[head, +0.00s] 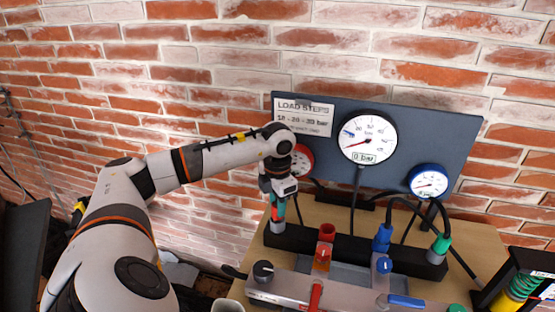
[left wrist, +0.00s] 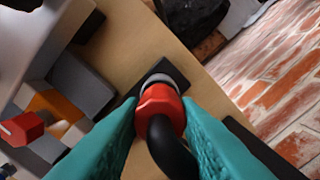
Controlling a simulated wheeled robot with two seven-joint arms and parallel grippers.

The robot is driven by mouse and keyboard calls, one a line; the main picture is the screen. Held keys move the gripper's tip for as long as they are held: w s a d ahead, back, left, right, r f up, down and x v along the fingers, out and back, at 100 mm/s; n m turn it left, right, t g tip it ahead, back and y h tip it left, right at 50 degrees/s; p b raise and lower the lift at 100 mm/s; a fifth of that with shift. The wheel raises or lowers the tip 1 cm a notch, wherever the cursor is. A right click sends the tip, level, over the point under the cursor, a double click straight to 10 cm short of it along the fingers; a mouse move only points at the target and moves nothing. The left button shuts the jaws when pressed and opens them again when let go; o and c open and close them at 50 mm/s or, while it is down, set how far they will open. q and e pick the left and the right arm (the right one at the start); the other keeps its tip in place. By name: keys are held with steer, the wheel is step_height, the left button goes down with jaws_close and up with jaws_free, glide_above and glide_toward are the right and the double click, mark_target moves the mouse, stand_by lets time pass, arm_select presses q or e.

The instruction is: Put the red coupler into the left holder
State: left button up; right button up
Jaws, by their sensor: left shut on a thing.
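My left gripper (head: 278,207) has teal fingers and is shut on the red coupler (head: 274,212), pointing down over the left end of the black rack. In the left wrist view the red coupler (left wrist: 160,105) sits between both fingers, with its black hose in front and a grey collar at its far end. The left holder (head: 271,236) is at the left end of the black rack. The coupler's grey end is at or just above it; I cannot tell whether it is inside. My right gripper is not in view.
A blue coupler (head: 382,238) and a green coupler (head: 441,243) stand farther right with black hoses. A red port (head: 326,234) rises before the rack. A grey panel (head: 342,297) with a knob and levers is in front. A gauge board (head: 330,155) stands behind.

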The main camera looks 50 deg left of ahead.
arm_select(q)
steer(key=shift+f, duration=0.35)
stand_by(0.5)
steer(key=o, duration=1.1)
steer(key=shift+c, duration=0.2)
steer(key=shift+o, duration=0.5)
steer(key=o, duration=0.4)
steer(key=shift+r+p, duration=2.7)
steer(key=shift+r, duration=1.35)
